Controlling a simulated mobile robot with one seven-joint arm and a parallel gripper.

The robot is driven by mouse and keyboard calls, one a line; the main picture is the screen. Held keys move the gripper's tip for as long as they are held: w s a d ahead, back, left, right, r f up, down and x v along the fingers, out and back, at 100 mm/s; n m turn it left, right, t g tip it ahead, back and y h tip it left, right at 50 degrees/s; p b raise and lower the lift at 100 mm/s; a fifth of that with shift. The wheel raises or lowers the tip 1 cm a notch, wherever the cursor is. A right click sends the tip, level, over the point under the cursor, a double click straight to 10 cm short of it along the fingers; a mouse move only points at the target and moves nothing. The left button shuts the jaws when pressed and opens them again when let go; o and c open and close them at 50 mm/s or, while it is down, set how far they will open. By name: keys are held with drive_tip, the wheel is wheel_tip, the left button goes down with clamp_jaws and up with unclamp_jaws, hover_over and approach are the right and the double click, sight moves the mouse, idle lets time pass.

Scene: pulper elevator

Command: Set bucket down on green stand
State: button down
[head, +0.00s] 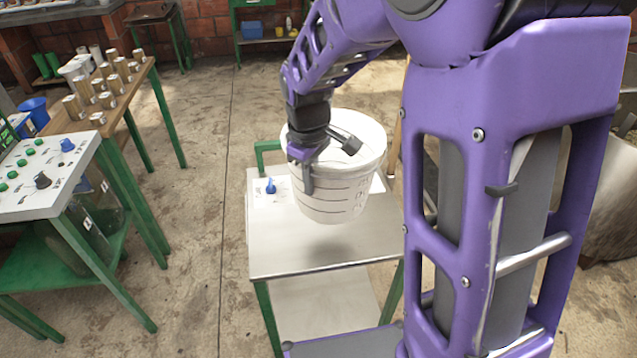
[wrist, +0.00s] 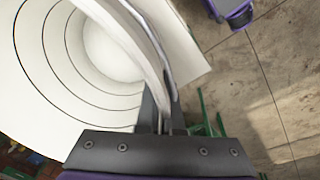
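A white bucket (head: 334,190) with dark lines around its side hangs upright from my gripper (head: 322,165). In the wrist view the fingers (wrist: 167,125) are closed on the bucket's rim, and the inside of the bucket (wrist: 75,75) fills the left. The stand (head: 325,240) has green legs and a pale metal top, and it is right below the bucket. A shadow lies on the top under the bucket, and the bucket looks a little above it. The rear right of the top is hidden by the bucket.
A white panel with a blue knob (head: 270,186) is at the stand's back left. At left stand a control panel (head: 40,172) and a wooden table (head: 130,98) with several metal cylinders. The concrete floor (head: 200,180) between them is clear.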

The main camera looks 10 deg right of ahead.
wheel_tip(320, 180, down, 11)
drive_tip(key=b, duration=0.7)
drive_tip(key=shift+f, duration=0.15)
idle(0.3)
drive_tip(key=c, duration=1)
unclamp_jaws()
